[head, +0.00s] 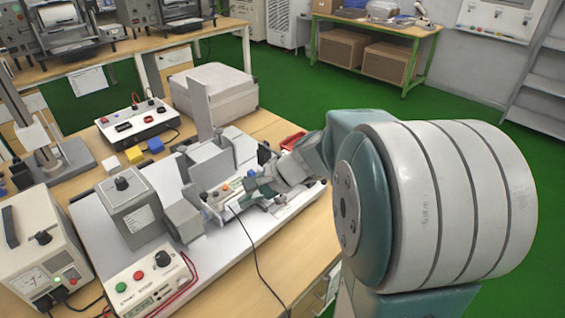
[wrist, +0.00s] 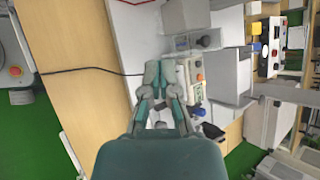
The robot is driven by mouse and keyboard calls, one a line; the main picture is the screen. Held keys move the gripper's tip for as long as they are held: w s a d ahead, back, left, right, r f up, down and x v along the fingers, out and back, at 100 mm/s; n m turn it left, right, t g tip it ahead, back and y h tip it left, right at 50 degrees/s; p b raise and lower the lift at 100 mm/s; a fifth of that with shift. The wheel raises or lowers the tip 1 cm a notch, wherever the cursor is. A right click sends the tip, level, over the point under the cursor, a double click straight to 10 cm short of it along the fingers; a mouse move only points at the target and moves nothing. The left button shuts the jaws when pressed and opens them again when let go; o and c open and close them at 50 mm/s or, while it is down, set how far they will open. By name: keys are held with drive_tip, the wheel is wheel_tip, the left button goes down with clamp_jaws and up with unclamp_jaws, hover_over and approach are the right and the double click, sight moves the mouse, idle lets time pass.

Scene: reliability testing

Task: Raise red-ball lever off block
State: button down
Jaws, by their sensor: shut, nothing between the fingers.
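My gripper (head: 246,196) is at the right part of the light test plate (head: 240,238), close beside a small panel with coloured buttons (head: 224,189). In the wrist view my gripper (wrist: 159,72) has its fingers shut and empty, left of the button panel (wrist: 196,78). I cannot make out a red-ball lever in either view; my arm and gripper cover part of the fixture. Grey blocks (head: 207,162) stand on the plate behind the panel. I cannot tell which block bears the lever.
A grey box with a black knob (head: 131,208) stands left on the plate. A start/stop control box (head: 150,284) is at the front. A black cable (head: 258,262) crosses the plate's front edge. A grey case (head: 214,92) and a white instrument (head: 138,122) stand behind.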

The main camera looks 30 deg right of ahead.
drive_tip(key=w+d+f+m+t+h, duration=0.1)
drive_tip(key=w+d+f+m+t, duration=0.1)
drive_tip(key=d+f+m, duration=0.3)
drive_tip(key=w+d+f+m+t+h, duration=0.2)
drive_tip(key=d+m, duration=0.5)
drive_tip(key=d, duration=0.7)
drive_tip(key=w+d+f+m+t+h, duration=0.1)
drive_tip(key=w+d+f+m+t, duration=0.2)
drive_tip(key=d+f+m+t, duration=0.3)
drive_tip(key=d+f+m, duration=0.1)
drive_tip(key=d+f, duration=0.1)
drive_tip(key=d, duration=0.1)
drive_tip(key=shift+w+d+h, duration=0.15)
drive_tip(key=shift+d+h, duration=0.1)
drive_tip(key=shift+h, duration=0.05)
drive_tip(key=x, duration=1)
drive_tip(key=shift+a+r, duration=0.1)
drive_tip(key=shift+r, duration=0.05)
drive_tip(key=shift+r, duration=0.15)
